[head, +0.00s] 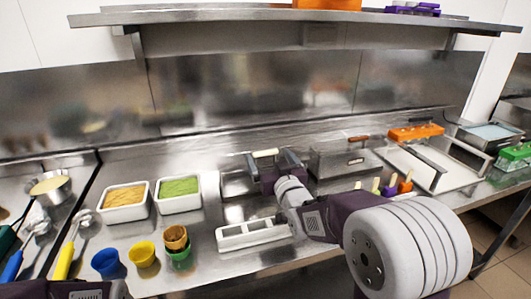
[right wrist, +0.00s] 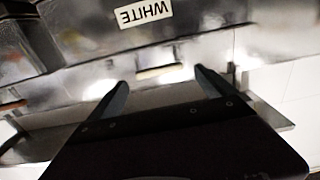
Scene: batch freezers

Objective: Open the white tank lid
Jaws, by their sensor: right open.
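The white tank (head: 236,184) is a steel box on the counter, partly hidden behind my right gripper. Its cream bar handle (head: 265,153) shows between the fingertips; the handle also shows in the right wrist view (right wrist: 160,71). A label reading WHITE (right wrist: 143,14) shows upside down in that view. My right gripper (head: 268,160) is open, with one finger on each side of the handle and nothing clamped. I cannot tell whether the fingers touch the handle. Only a dark part of my left arm shows at the bottom left; its gripper is out of view.
A second steel tank (head: 335,162) with a brown handle stands to the right. A white slotted holder (head: 250,234) is in front. Yellow (head: 125,202) and green (head: 179,195) filled trays stand left, with coloured cups before them. A shelf (head: 300,17) runs above.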

